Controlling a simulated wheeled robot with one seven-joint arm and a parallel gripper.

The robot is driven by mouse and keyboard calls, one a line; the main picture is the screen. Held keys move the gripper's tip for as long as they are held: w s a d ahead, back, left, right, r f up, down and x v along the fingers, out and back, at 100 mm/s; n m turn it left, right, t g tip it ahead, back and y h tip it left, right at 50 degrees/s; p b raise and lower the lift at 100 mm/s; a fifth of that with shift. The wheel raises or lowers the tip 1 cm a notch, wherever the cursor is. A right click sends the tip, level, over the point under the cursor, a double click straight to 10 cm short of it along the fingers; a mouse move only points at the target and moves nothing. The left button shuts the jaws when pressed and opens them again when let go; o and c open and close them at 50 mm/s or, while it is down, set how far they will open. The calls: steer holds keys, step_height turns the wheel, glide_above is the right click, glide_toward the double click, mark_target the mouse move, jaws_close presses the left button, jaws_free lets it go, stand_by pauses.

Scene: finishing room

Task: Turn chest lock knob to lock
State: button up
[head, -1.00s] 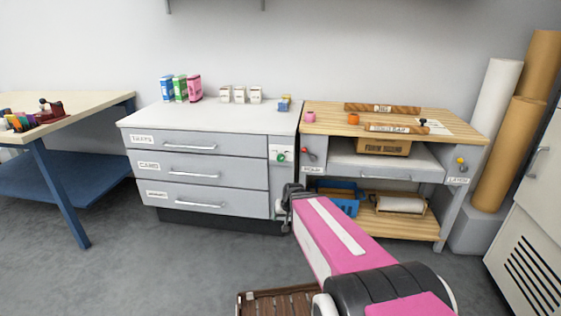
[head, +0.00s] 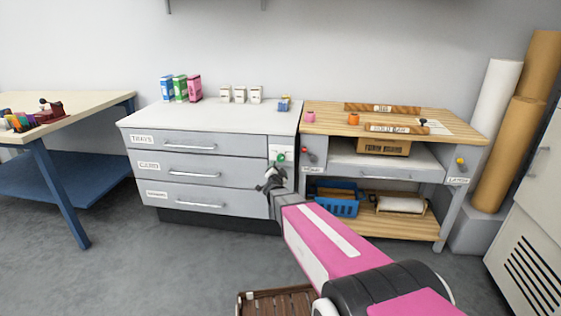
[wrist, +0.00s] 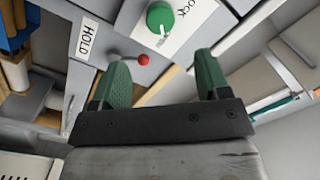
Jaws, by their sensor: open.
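The chest (head: 220,152) is a grey drawer unit with a white top. Its lock knob is green (head: 281,157), on the panel right of the top drawer. In the wrist view the green knob (wrist: 160,18) is at the top, with a small pale mark near its lower edge. It sits on a white label (wrist: 192,14) on which "ock" can be read. My gripper (head: 270,177) is just below and left of the knob in the head view. In the wrist view my gripper (wrist: 160,76) has its green fingers spread and empty, apart from the knob.
A red ball-ended lever (head: 304,151) is on the workbench to the right; the red ball (wrist: 143,59) shows between my fingers in the wrist view, near a "HOLD" label (wrist: 83,40). A blue crate (head: 337,207) is on the bench's lower shelf.

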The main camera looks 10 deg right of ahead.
mark_target(281, 159)
steer(key=x, duration=1)
steer(key=shift+w+d, duration=0.1)
steer(key=shift+w, duration=0.25)
steer(key=c, duration=0.9)
